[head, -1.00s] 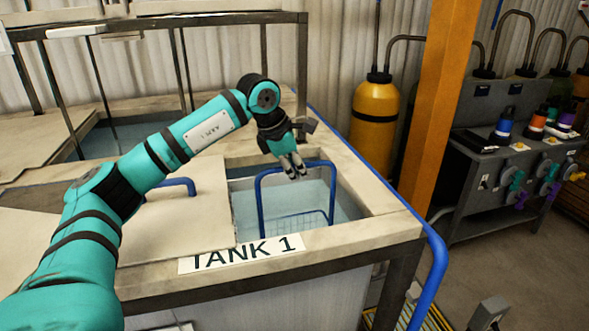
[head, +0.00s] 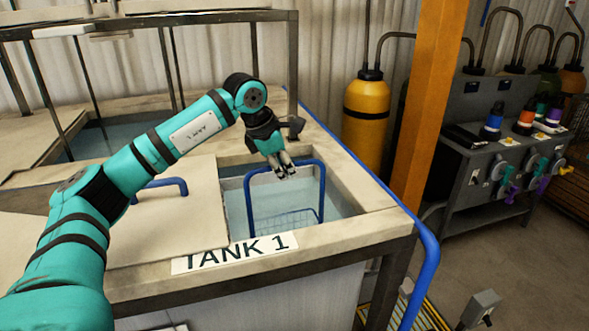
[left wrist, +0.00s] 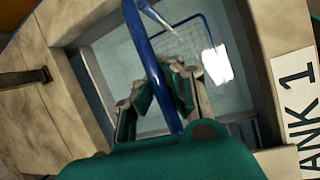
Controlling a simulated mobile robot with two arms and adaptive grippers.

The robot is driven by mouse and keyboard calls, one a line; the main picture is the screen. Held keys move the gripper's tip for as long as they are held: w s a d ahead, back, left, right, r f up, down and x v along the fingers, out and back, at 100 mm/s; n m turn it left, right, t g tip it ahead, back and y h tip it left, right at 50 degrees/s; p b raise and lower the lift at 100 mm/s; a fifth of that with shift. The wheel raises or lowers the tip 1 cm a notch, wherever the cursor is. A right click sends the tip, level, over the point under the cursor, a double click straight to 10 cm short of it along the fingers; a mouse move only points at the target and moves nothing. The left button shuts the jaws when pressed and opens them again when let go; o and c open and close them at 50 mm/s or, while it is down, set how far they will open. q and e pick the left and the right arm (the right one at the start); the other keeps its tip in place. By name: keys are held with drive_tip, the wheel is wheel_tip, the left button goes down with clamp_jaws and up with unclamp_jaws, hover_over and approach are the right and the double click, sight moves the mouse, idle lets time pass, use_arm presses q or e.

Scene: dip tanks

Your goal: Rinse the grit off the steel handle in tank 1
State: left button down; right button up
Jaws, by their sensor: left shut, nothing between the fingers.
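Tank 1 (head: 375,228) is an open, water-filled tank with a "TANK 1" label on its front rim. A wire basket (head: 288,218) sits in the water, and its blue handle (head: 322,190) rises above the surface. My left gripper (head: 284,176) is shut and empty at the top bar of that handle. In the left wrist view the blue handle (left wrist: 140,35) runs past the fingers (left wrist: 160,85); whether they touch it is unclear. I cannot make out the steel handle; a bright glare (left wrist: 215,62) covers part of the basket. My right gripper is out of view.
A pale lid (head: 165,225) with a blue handle covers the left of the tank. A blue rail (head: 425,270) runs along its right edge. Behind stand a yellow cylinder (head: 366,125), an orange post (head: 425,100) and a valve bench (head: 490,165). Floor at right is partly clear.

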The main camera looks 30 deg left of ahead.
use_arm(q)
drive_tip(key=shift+s+a+r, duration=0.15)
drive_tip(key=shift+s+a, duration=0.35)
drive_tip(key=shift+s, duration=0.1)
drive_tip(key=shift+w+d+r, duration=0.1)
drive_tip(key=shift+w+d, duration=0.35)
drive_tip(key=shift+w, duration=0.05)
drive_tip(key=shift+w+d+p, duration=0.3)
drive_tip(key=shift+w+p, duration=0.05)
drive_tip(key=shift+w, duration=0.1)
wheel_tip(320, 180, up, 22)
drive_tip(key=p, duration=1.7)
drive_tip(key=shift+p, duration=0.35)
